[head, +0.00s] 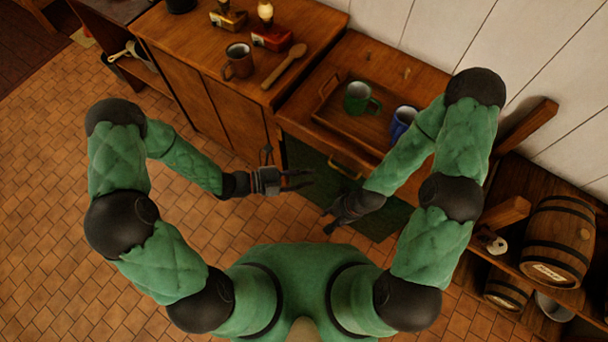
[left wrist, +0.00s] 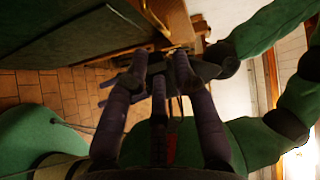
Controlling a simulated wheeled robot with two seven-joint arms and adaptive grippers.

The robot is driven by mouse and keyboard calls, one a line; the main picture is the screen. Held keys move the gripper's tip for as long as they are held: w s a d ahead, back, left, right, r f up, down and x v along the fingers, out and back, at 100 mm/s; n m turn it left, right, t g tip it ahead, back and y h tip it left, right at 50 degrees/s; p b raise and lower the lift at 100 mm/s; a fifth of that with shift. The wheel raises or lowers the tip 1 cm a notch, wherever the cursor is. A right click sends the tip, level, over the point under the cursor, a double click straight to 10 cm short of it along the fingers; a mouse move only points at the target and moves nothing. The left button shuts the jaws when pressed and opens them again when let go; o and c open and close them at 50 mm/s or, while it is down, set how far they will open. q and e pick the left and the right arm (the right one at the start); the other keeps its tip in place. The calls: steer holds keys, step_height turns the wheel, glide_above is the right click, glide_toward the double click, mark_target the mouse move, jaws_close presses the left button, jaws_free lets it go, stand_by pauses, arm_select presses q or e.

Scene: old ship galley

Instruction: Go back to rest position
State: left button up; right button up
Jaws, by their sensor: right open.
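My left gripper (head: 309,179) is in front of the cabinets, with its fingers pointing right. Its fingers stand apart with nothing between them, and they also show in the left wrist view (left wrist: 163,65). My right gripper (head: 328,221) is lower and a little further right, its fingers pointing down and left. It is open and empty. Both grippers are clear of the counter, close to each other in front of my body. Both arms are bent at the elbows.
A wooden tray (head: 326,108) on the counter holds a green mug (head: 358,99) and a blue mug (head: 403,121). A brown mug (head: 238,62) and a wooden spoon (head: 285,68) lie on the left cabinet. A barrel (head: 556,240) is on the right shelf. Tiled floor at left is free.

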stand_by(0.6)
arm_select(q)
steer(key=s+a+f+m+g+y, duration=0.4)
steer(key=s+f+m+g+y, duration=0.5)
steer(key=s+m, duration=0.65)
steer(key=w+a+f+m+t+y, duration=0.1)
steer(key=w+a+f+m+t, duration=0.1)
steer(key=m, duration=0.9)
steer(key=w+a+f+m+t+y, duration=0.2)
steer(key=w+a+f+m+t, duration=0.1)
steer(key=m, duration=0.8)
steer(key=shift+w+a+f+t, duration=0.3)
steer(key=shift+w+a+t, duration=0.3)
steer(key=shift+w, duration=0.8)
